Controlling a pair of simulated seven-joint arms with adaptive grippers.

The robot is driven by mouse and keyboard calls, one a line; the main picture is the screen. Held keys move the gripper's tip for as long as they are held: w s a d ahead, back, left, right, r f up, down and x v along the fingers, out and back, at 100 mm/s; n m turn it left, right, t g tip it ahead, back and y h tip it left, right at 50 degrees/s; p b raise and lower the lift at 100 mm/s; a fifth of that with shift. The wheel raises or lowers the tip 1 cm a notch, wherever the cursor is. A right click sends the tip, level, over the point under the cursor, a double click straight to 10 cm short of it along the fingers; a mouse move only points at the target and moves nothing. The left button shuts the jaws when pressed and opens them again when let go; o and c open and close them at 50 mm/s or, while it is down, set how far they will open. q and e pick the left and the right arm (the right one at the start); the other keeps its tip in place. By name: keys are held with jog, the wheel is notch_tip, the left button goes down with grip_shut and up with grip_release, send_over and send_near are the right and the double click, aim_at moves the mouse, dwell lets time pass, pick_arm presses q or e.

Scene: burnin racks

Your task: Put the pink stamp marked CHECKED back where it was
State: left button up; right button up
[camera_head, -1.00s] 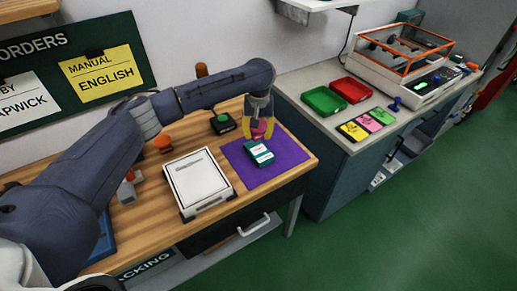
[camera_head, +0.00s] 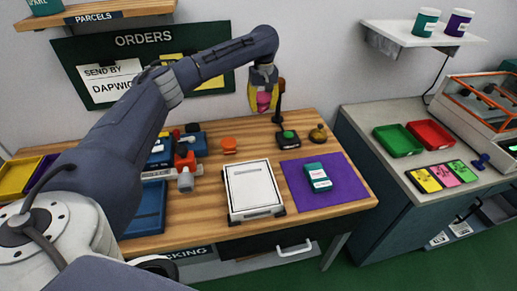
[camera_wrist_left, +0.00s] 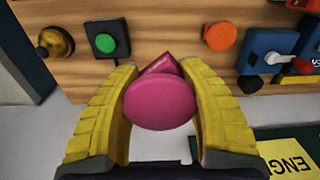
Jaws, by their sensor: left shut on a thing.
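My left gripper (camera_head: 262,108) has yellow fingers and is shut on the pink stamp (camera_head: 264,99), holding it raised above the back edge of the wooden table. In the left wrist view the stamp's round pink knob (camera_wrist_left: 160,103) sits between the fingers, with its darker block beyond; the lettering there is too small to read. A teal box with a white label (camera_head: 318,177) lies on the purple mat (camera_head: 348,187), apart from the gripper. My right gripper is not in view.
A green-button box (camera_head: 289,139), a brass bell (camera_head: 318,134) and an orange knob (camera_head: 229,145) stand along the back of the table. A white flat device (camera_head: 252,192) lies in front. Green (camera_head: 398,140) and red (camera_head: 430,134) trays are on the right counter.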

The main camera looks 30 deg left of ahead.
aim_at(258, 148)
pick_arm(q)
jog(key=shift+s+a+r+n, duration=0.1)
jog(key=shift+s+a+n, duration=0.15)
jog(key=shift+a+n, duration=0.45)
jog(key=shift+f, duration=0.3)
notch_tip(258, 148, down, 20)
jog(key=shift+r, duration=0.25)
jog(key=shift+f, duration=0.1)
jog(key=o, duration=1)
notch_tip(258, 148, up, 12)
jog(key=shift+d+r, duration=0.1)
jog(key=shift+d, duration=0.05)
